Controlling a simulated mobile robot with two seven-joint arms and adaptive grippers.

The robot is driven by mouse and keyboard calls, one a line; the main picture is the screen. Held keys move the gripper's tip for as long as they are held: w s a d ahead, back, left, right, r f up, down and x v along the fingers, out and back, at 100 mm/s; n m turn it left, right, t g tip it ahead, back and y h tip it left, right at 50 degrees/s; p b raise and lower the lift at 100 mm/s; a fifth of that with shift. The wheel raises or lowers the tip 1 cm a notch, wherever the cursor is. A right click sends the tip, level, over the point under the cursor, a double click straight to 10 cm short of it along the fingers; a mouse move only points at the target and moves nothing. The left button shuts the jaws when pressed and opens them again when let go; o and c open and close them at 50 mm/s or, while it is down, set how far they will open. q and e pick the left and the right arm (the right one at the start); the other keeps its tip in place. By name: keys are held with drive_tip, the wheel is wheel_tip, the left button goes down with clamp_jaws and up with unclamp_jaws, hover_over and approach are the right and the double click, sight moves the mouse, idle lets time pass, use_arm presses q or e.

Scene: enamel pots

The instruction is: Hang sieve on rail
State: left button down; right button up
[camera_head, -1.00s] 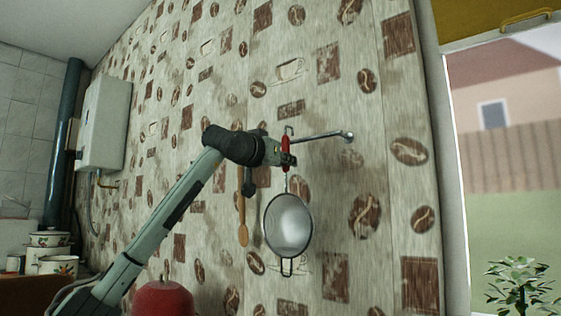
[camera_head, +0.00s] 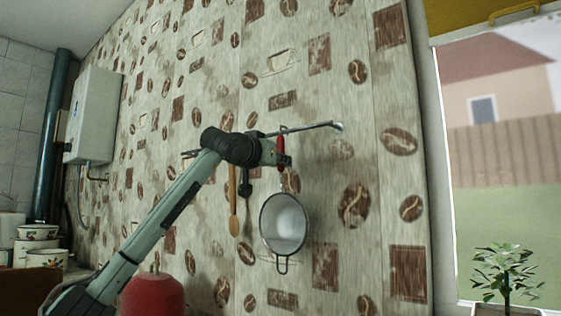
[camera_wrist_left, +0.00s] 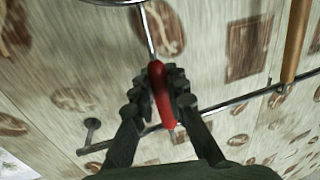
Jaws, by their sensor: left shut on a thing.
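The sieve (camera_head: 284,224) has a round mesh bowl with a dark rim, a small wire loop at the bottom and a red handle (camera_head: 280,151). It hangs bowl down in front of the wall. My left gripper (camera_head: 279,158) is shut on the red handle, which also shows between its fingers in the left wrist view (camera_wrist_left: 161,97). The metal rail (camera_head: 312,127) runs along the wall; the handle's top is at about its height. In the wrist view the rail (camera_wrist_left: 232,104) passes behind the fingers. I cannot tell whether the handle's hook is over the rail. My right gripper is not in view.
A wooden spoon (camera_head: 233,205) and a dark utensil (camera_head: 246,186) hang from the rail left of the sieve. A red pot (camera_head: 153,296) stands below my arm. Enamel pots (camera_head: 40,245) stand at lower left. The rail's right end is bare.

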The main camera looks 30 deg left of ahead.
use_arm(q)
drive_tip(key=c, duration=1.5)
unclamp_jaws()
drive_tip(key=shift+o, duration=0.2)
drive_tip(key=s+d, duration=0.1)
drive_tip(key=s, duration=1.1)
drive_tip(key=shift+d, duration=0.35)
